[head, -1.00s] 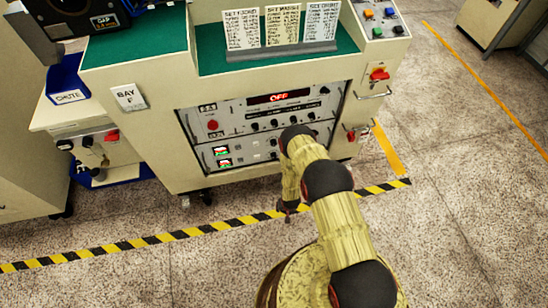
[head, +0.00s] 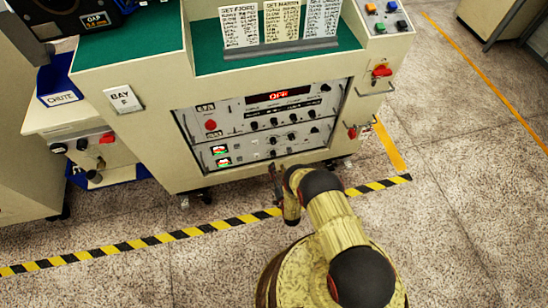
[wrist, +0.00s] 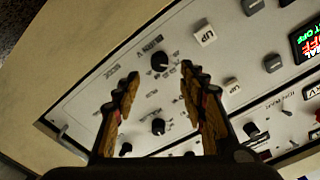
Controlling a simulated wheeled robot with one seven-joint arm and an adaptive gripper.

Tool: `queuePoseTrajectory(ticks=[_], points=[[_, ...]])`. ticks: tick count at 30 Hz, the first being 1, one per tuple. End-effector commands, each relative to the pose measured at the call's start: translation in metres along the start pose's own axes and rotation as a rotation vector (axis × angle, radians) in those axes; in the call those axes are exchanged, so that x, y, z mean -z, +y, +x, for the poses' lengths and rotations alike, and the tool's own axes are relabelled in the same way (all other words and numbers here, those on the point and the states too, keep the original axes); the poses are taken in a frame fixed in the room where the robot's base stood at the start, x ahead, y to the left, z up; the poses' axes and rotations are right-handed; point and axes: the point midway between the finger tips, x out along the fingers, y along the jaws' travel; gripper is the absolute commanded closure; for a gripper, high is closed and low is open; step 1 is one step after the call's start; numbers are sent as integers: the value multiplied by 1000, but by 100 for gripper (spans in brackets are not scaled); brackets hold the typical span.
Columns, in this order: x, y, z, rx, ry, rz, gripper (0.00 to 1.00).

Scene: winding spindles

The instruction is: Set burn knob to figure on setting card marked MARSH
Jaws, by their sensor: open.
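The setting cards stand in a row on the machine's top; the middle one (head: 279,20) reads like SET MARSH, its figures too small to read. The control panel (head: 232,115) below carries several black knobs and a red OFF display (head: 278,95). My gripper (head: 277,172) is low in front of the panel. In the wrist view my gripper (wrist: 160,76) is open and empty. One black knob (wrist: 159,61) shows between the fingertips, beyond them, and another black knob (wrist: 158,126) shows lower between the fingers.
White UP buttons (wrist: 205,36) and grey buttons sit beside the knobs. A red button (head: 211,125) is at the panel's left. Handles and red switches (head: 381,70) stick out at the right side. Floor in front is clear, with striped tape (head: 180,234).

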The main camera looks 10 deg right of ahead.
Motion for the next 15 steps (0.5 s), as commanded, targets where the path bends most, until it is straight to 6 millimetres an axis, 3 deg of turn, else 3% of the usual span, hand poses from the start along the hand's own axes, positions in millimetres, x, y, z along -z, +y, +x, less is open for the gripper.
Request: queuePoseTrajectory(ticks=[15], points=[[-2, 1, 68, -1, -2, 1, 58]])
